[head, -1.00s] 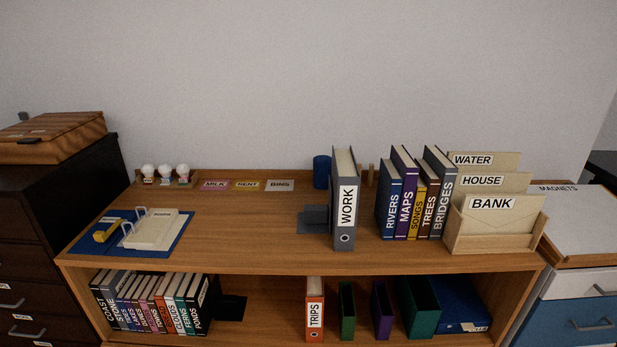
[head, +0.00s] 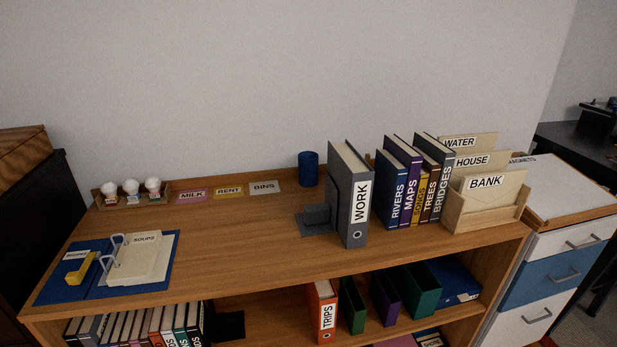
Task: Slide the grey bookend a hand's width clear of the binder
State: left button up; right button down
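The grey bookend (head: 313,218) stands on the shelf top in the head view, its flat base plate lying to the left of the binder. The grey binder labelled WORK (head: 356,212) stands upright right beside it. The bookend's upright part seems to be against the binder's left side, and the binder hides some of it. Neither of my grippers is in view.
Books (head: 397,190) and a wooden letter holder (head: 455,215) stand right of the binder. A blue cup (head: 308,168) is behind the bookend. Cards (head: 229,191) lie at the back. The wooden top (head: 235,235) is bare left of the bookend, up to a blue mat (head: 170,252).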

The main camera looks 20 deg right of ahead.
aim_at(315, 219)
jog(key=i+j+z, duration=0.1)
jog(key=j, duration=0.4)
jog(key=i+j, duration=0.15)
jog(key=j, duration=0.35)
jog(key=i+j+z, duration=0.15)
jog(key=j, duration=0.3)
